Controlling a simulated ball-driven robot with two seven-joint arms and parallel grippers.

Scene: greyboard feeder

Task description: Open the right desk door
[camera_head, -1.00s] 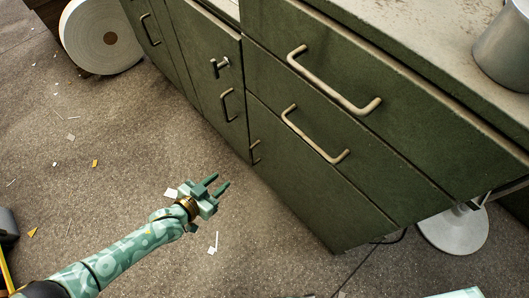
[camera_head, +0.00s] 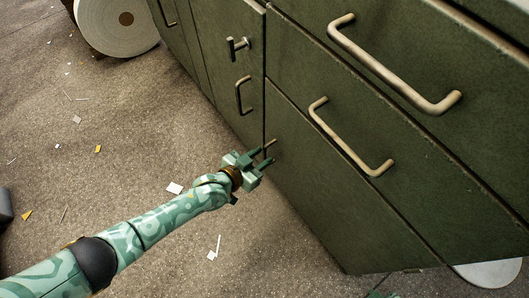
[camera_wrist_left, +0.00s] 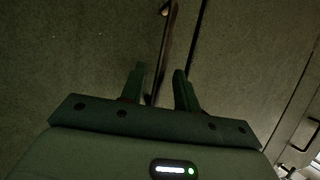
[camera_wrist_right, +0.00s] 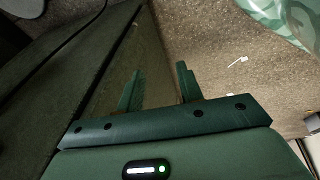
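The right desk door (camera_head: 320,200) is the dark green panel below the drawers and looks closed. Its handle (camera_head: 270,144), a short bar at the door's left edge, is partly covered by my left gripper (camera_head: 269,155). In the left wrist view the handle (camera_wrist_left: 167,30) runs upright, its lower part reaching between the two spread fingers of my left gripper (camera_wrist_left: 158,72). I cannot tell whether they touch it. My right gripper (camera_wrist_right: 160,80) is open and empty in its wrist view, near a dark green panel with floor beyond. It does not show clearly in the head view.
Two drawer handles (camera_head: 385,65) (camera_head: 350,140) stick out above the door. A cabinet door to the left has a T-shaped latch (camera_head: 237,47) and a bar handle (camera_head: 243,95). A large white roll (camera_head: 110,30) lies behind. The floor in front is open, with paper scraps.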

